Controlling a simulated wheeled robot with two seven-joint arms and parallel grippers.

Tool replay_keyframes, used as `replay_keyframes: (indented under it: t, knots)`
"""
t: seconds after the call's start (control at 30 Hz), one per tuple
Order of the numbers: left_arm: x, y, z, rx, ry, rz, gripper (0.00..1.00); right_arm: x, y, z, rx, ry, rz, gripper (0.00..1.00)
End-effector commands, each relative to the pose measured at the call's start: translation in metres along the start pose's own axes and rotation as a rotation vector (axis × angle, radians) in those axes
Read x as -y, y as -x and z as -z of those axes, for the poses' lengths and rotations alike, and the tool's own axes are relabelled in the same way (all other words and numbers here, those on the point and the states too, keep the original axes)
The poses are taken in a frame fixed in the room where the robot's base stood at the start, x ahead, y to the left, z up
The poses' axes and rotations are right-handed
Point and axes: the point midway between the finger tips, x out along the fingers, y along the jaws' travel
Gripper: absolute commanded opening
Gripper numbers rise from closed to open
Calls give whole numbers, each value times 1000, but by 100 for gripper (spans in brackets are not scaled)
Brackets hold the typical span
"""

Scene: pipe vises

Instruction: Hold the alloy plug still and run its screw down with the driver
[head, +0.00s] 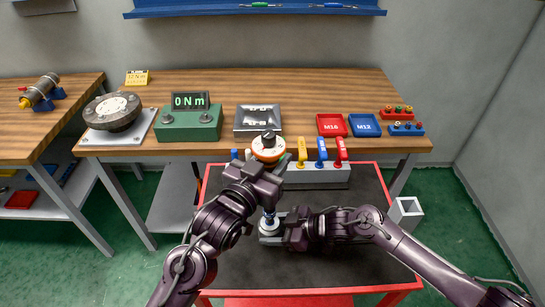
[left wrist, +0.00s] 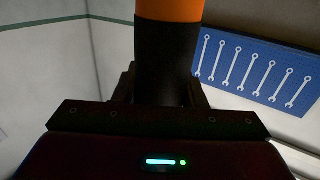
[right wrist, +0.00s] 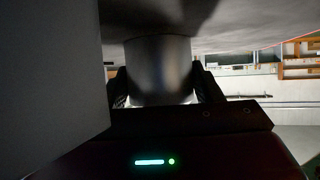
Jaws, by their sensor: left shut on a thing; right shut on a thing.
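The driver (head: 268,147), with an orange and black head, stands upright over the red-framed bench. My left gripper (head: 258,174) is shut around it; in the left wrist view its black and orange body (left wrist: 167,60) rises between the fingers. Below it, the grey metal alloy plug (head: 268,238) sits low over the dark bench top. My right gripper (head: 287,234) is shut on the plug from the right; the right wrist view shows its smooth cylinder (right wrist: 158,72) between the fingers. The driver's lower end reaches the plug's top; the screw and the exact contact are hidden.
Behind stand a rack with yellow, blue and red handles (head: 321,152), a green torque display (head: 190,120) reading 0 Nm, a grey tray (head: 258,121), and red M16 (head: 332,125) and blue M12 (head: 364,125) bins. The dark bench top (head: 340,270) is clear in front.

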Motion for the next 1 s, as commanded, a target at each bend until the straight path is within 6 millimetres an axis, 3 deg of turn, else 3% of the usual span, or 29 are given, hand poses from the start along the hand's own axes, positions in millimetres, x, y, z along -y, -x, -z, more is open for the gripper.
replay_keyframes:
  t: [1.0]
  knots:
    - [0,0,-7,1,0,0,1,0,0,0,-1,0,1,39]
